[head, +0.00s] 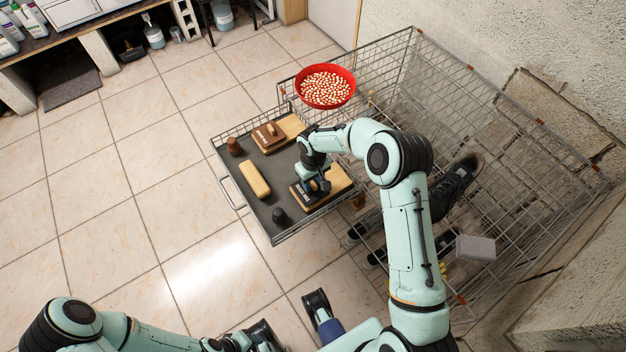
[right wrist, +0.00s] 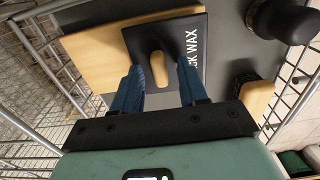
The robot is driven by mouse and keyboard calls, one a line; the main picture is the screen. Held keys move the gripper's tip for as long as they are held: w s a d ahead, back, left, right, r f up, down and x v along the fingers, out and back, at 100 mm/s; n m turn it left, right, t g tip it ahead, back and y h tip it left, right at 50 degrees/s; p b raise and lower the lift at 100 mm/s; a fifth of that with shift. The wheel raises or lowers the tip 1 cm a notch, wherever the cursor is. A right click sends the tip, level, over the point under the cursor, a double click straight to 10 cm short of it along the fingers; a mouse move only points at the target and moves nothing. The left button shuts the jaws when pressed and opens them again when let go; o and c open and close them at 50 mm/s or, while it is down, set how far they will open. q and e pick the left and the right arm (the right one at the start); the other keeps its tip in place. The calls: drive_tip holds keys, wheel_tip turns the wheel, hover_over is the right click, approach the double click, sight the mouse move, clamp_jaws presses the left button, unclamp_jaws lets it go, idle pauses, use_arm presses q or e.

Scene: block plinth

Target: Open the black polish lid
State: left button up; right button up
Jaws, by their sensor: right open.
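The black polish lid (head: 303,194) sits on a light wooden base in the front of the pulled-out wire drawer (head: 229,190). In the right wrist view the lid (right wrist: 196,58) is a dark square with white lettering ending in "CK WAX" and a pale wooden handle (right wrist: 159,69). My right gripper (head: 318,186) is over the lid, its two blue fingers open on either side of the handle, with visible gaps. The fingers hide part of the lid.
The drawer also holds a brown-lidded box (head: 268,134), a tan brush (head: 255,180), a brown knobbed dauber (head: 234,147) and a black one (head: 279,215). A red bowl (head: 325,87) stands on the wire rack behind. Shoes (head: 455,187) lie in the rack.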

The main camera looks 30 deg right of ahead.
clamp_jaws()
drive_tip(key=shift+w+d, duration=0.15)
drive_tip(key=shift+d, duration=2)
drive_tip(key=shift+a, duration=0.1)
unclamp_jaws()
wheel_tip(320, 180, up, 13)
drive_tip(key=p, duration=0.1)
drive_tip(key=shift+r+p, duration=0.2)
drive_tip(key=shift+p, duration=0.1)
